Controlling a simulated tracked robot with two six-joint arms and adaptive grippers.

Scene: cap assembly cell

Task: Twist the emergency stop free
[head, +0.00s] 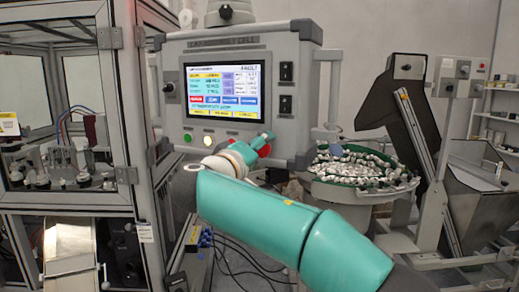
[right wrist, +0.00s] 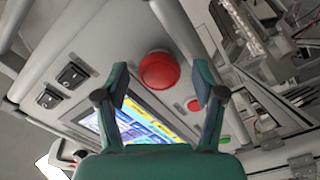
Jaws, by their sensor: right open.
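The emergency stop (right wrist: 159,71) is a round red mushroom button on the grey control panel. In the right wrist view it shows between and beyond the two fingertips of my right gripper (right wrist: 160,88). The gripper is open, with one finger on each side of the button in the picture. I see no finger closed on it. In the head view the red button (head: 265,151) shows partly behind the teal gripper, at the panel's lower right. My left gripper is in neither view.
The panel's screen (head: 224,90) reads FAULT. Black switches (head: 286,72) sit right of it, and a green button (head: 188,138) sits below left. A glazed machine frame (head: 150,110) stands left. A bowl of small parts (head: 350,165) and a hopper (head: 395,110) stand right.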

